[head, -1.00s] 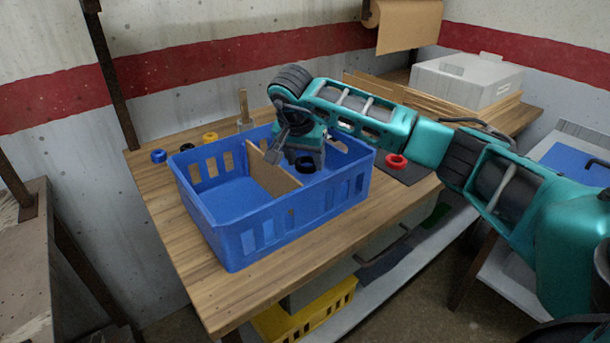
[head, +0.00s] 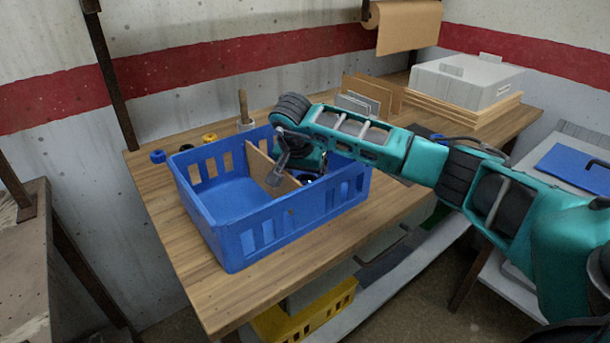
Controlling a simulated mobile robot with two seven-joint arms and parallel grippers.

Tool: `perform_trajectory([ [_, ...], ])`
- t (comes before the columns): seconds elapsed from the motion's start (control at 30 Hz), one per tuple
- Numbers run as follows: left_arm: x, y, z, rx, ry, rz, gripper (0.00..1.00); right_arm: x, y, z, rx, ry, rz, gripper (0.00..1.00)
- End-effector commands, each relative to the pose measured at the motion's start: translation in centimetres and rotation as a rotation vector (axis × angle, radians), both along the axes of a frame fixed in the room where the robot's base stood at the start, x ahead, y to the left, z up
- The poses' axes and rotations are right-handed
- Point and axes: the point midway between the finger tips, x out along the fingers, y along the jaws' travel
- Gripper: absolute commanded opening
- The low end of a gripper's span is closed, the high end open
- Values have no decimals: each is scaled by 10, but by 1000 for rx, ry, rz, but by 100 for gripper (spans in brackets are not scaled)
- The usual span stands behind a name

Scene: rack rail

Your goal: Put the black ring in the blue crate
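The blue crate (head: 287,218) stands on the wooden table, split in two by a brown divider (head: 267,170). A small black ring-like thing (head: 186,147) lies on the table behind the crate's back left rim, partly hidden. My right gripper (head: 308,177) reaches down into the crate's right compartment, just right of the divider. Its fingers are mostly hidden by the wrist and crate wall. Something small and dark shows at its tips, but I cannot tell whether it is a held thing. My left gripper is not in view.
A blue ring (head: 158,156) and a yellow ring (head: 209,137) lie behind the crate, near a wooden peg (head: 243,106). Upright panels (head: 374,92) and a white box (head: 467,80) stand at the back right. The table's front left is clear.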

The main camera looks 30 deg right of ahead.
Motion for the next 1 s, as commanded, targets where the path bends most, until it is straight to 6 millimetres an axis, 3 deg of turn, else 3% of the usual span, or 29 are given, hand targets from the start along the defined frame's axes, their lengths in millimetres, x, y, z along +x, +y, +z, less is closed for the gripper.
perform_trajectory([
  [0.37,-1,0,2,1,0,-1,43,-1,1,8,0,-1,0,81],
  [0.8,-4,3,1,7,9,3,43,-21,27,88,1,-4,2,81],
  [1.0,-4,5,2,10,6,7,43,-27,34,109,-1,-1,0,81],
])
